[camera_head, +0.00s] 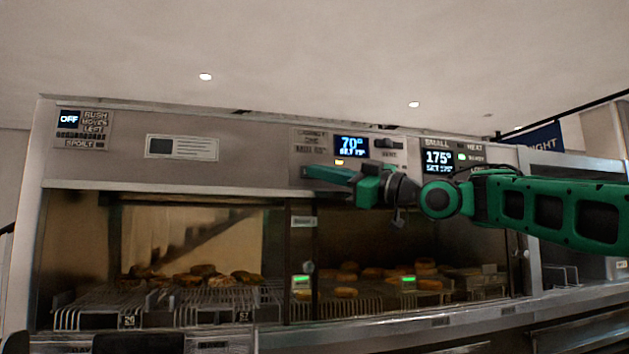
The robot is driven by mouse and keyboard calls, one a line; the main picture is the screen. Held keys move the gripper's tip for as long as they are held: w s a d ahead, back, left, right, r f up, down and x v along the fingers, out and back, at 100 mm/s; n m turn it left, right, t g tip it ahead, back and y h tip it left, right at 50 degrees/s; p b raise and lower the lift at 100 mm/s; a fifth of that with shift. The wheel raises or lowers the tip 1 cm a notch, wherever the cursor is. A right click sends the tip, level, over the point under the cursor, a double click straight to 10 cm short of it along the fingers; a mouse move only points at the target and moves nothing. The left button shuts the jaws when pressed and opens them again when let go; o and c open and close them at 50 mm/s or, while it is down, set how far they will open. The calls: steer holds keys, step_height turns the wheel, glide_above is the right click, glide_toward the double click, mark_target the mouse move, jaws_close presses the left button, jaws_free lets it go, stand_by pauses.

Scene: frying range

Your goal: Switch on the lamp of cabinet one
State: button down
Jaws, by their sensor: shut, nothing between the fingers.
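The control panel of cabinet one (307,142) is on the grey fascia above the glass, with a blue display (351,145) that reads 70. A small amber light (339,162) glows under the display, and a dark switch (388,143) sits to its right. My gripper (314,173) reaches in from the right with its green fingers shut and empty. Its tips are in front of the lower part of this panel. I cannot tell whether they touch it. The gripper hides part of the panel's lower edge, and no lamp switch can be made out there.
A second panel (438,160) reading 175 is to the right, partly behind my arm. A panel marked OFF (69,119) is at far left. Behind the glass, round fried items (205,271) lie on wire racks (190,305). A blue sign (541,140) hangs at right.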

steer(key=shift+w, duration=0.1)
stand_by(0.4)
steer(key=shift+w+a, duration=0.15)
steer(key=shift+w, duration=0.1)
steer(key=shift+s, duration=0.45)
stand_by(0.4)
steer(key=s+d, duration=0.2)
steer(key=s, duration=0.3)
steer(key=shift+s, duration=0.4)
stand_by(0.4)
